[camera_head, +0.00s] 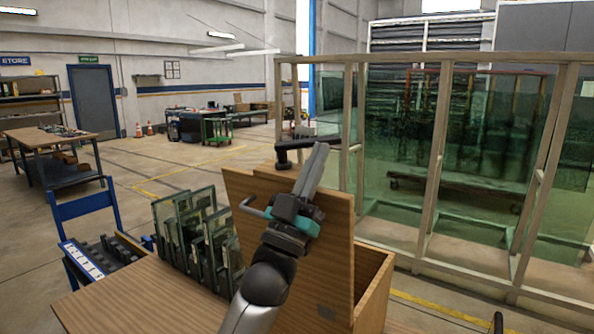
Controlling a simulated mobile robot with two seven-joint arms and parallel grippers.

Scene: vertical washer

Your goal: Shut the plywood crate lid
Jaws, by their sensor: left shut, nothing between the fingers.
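The plywood crate (375,290) stands at the right end of the wooden table. Its lid (335,235) is a plywood panel standing raised and nearly upright, so the crate is open. A second plywood edge shows behind the lid at the upper left. My left gripper (318,155) is shut and empty, in front of the lid with its fingers pointing up near the lid's top edge. I cannot tell whether it touches the lid. My arm hides part of the lid. My right gripper is not in view.
Glass panes (190,235) stand in a rack left of the lid. The bare table top (140,300) lies in front. A dark bar (305,150) shows at the lid's top. A large framed glass rack (435,170) stands behind. A blue cart (85,210) is at left.

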